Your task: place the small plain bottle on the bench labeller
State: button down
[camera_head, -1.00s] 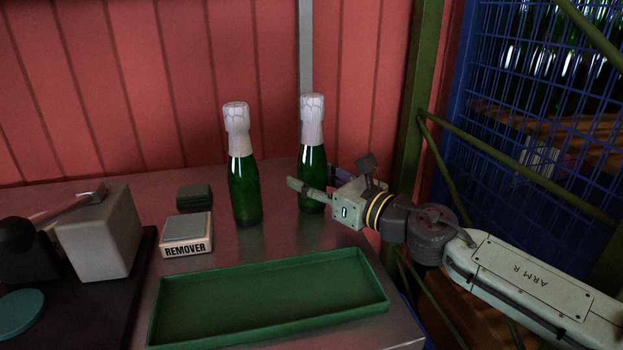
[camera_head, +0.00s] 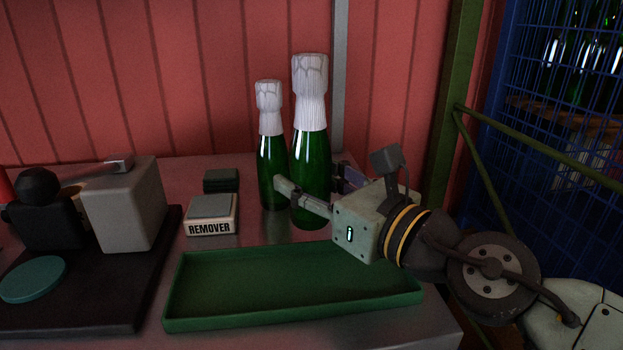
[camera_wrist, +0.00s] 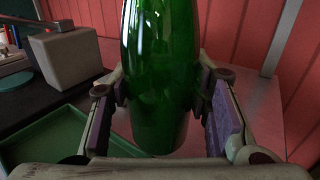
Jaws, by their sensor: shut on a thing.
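My gripper (camera_head: 313,186) is shut on a dark green bottle (camera_head: 311,148) with white foil over its neck and no label that I can see. In the wrist view the bottle (camera_wrist: 160,60) stands upright between both fingers, its neck out of frame. It looks lifted, but its gap to the bench is hard to judge. A similar green bottle (camera_head: 271,165) stands just left and behind it. At the left, a machine with a black base (camera_head: 120,290), grey block (camera_head: 125,215), lever and teal disc (camera_head: 33,279) appears to be the bench labeller.
A green tray (camera_head: 290,316) lies on the bench in front of the held bottle. A box marked REMOVER (camera_head: 211,228) and a small dark block (camera_head: 221,180) sit between the bottles and the machine. A red wall stands behind, with a green post (camera_head: 455,120) and blue mesh at right.

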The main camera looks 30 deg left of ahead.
aim_at(32, 275)
jog(key=k+j+z, duration=0.1)
jog(key=z, duration=0.35)
jog(key=k+z, duration=0.25)
jog(key=z, duration=0.25)
jog(key=k+z, duration=0.2)
jog(key=z, duration=0.25)
jog(key=k+j+u, duration=0.1)
jog(key=k, duration=0.2)
jog(key=k+j, duration=0.1)
jog(key=k, duration=0.2)
jog(key=k+u, duration=0.1)
jog(key=u, duration=0.35)
jog(key=k+j+u, duration=0.1)
jog(key=u, duration=0.3)
jog(key=j+u, duration=0.1)
jog(key=u, duration=0.35)
jog(key=k+j, duration=0.05)
